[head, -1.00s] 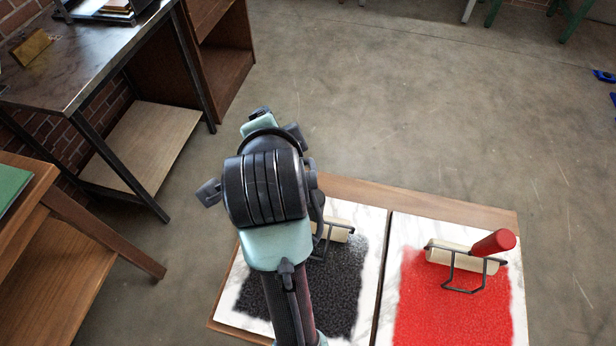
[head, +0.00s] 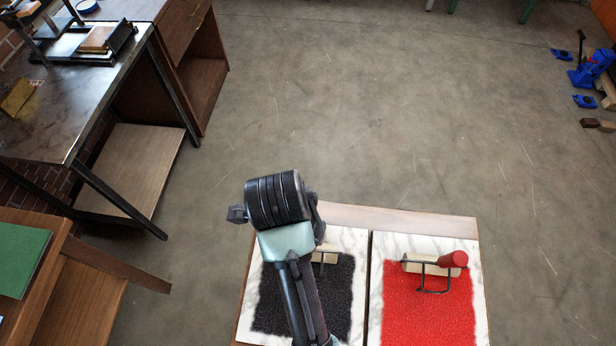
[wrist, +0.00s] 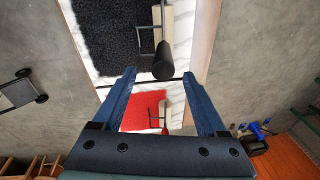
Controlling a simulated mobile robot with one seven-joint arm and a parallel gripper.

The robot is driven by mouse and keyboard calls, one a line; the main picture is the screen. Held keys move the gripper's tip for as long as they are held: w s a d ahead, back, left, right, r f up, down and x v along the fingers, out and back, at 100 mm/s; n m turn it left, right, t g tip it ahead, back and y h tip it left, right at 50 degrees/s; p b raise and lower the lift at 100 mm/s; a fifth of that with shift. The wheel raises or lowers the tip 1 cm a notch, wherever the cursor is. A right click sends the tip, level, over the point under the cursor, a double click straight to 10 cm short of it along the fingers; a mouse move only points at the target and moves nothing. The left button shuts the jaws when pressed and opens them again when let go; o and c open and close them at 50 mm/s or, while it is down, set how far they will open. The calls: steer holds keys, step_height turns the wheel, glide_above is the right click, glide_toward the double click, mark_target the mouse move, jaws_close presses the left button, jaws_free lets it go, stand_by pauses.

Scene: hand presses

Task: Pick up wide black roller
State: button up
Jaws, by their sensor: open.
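The wide black roller has a cream cylinder, a dark wire frame and a black handle (wrist: 163,62). It lies at the edge of the black ink patch (wrist: 105,35) in the wrist view. In the head view only its cream cylinder and part of its frame (head: 325,255) show; my arm hides the rest. My gripper (wrist: 159,74) is open and empty in the wrist view. The handle's end is just beyond the fingertips, roughly centred between them; I cannot tell the height gap. In the head view my arm hides the fingers.
A red-handled roller (head: 453,260) rests on the red ink patch (head: 428,310) of the neighbouring marble slab. A metal-topped table (head: 60,120) and a wooden table (head: 60,275) stand left. Blue tools (head: 590,70) lie far right. The floor (head: 400,110) between is clear.

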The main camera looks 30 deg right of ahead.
steer(key=f, duration=0.3)
steer(key=d+f+p, duration=0.1)
steer(key=f, duration=0.3)
steer(key=w+d+f+p, duration=0.1)
steer(key=f, duration=0.2)
steer(key=shift+f, duration=0.35)
steer(key=shift+a, duration=0.1)
jaws_close()
